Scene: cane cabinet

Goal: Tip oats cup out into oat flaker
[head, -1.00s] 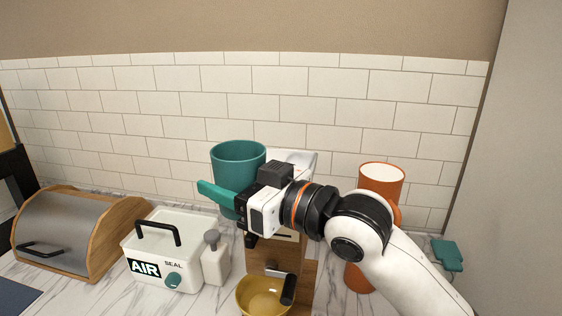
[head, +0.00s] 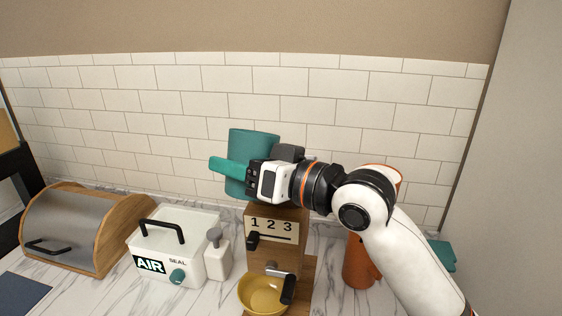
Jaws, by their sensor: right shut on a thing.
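The teal oats cup (head: 253,146) is in the head view, held up above the wooden oat flaker (head: 272,253). My right gripper (head: 238,172) is shut on the teal cup; a teal piece sticks out to the left of the jaws. The cup's opening is not visible and it looks tilted away from me. The flaker shows a 1 2 3 scale, a dark knob and a crank. Its top is hidden behind my gripper and the cup. A yellow bowl (head: 262,292) stands at the flaker's foot. My left gripper is out of view.
A white AIR SEAL box (head: 178,240) and a small pale bottle (head: 217,257) stand left of the flaker. A roll-top bread box (head: 80,225) is farther left. An orange cup or jug (head: 359,263) stands right, partly behind my arm. A tiled wall closes the back.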

